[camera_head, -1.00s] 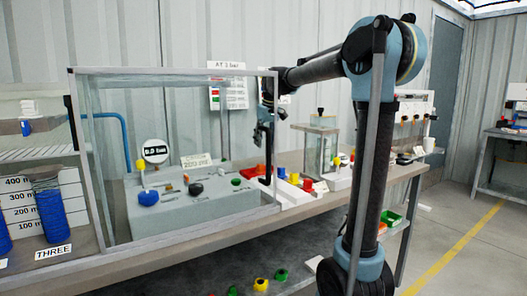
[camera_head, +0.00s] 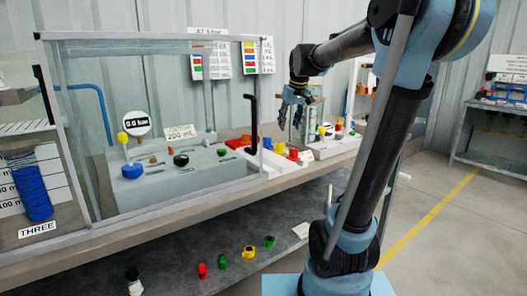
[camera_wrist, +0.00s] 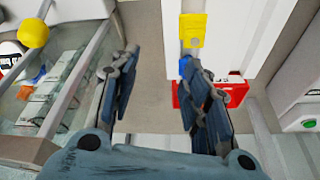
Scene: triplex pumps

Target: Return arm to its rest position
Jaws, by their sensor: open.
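My gripper (camera_head: 291,113) hangs from the arm, fingers downward, in the air right of the glass case (camera_head: 268,110) and above the bench. In the wrist view my gripper (camera_wrist: 158,100) has its two fingers spread wide with nothing between them. Below it in that view are a yellow block (camera_wrist: 193,30), a blue block partly hidden by the right finger, and a red block (camera_wrist: 228,92). My arm reaches from its column at the right, bends at the top and extends left to the wrist.
The glass case holds a grey pump panel (camera_head: 175,170) with coloured knobs. Yellow, red and blue blocks (camera_head: 279,149) stand on the bench right of it. A black upright handle (camera_head: 252,125) stands at the case's right edge. Coloured parts (camera_head: 249,251) lie on the lower shelf. Floor at right is clear.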

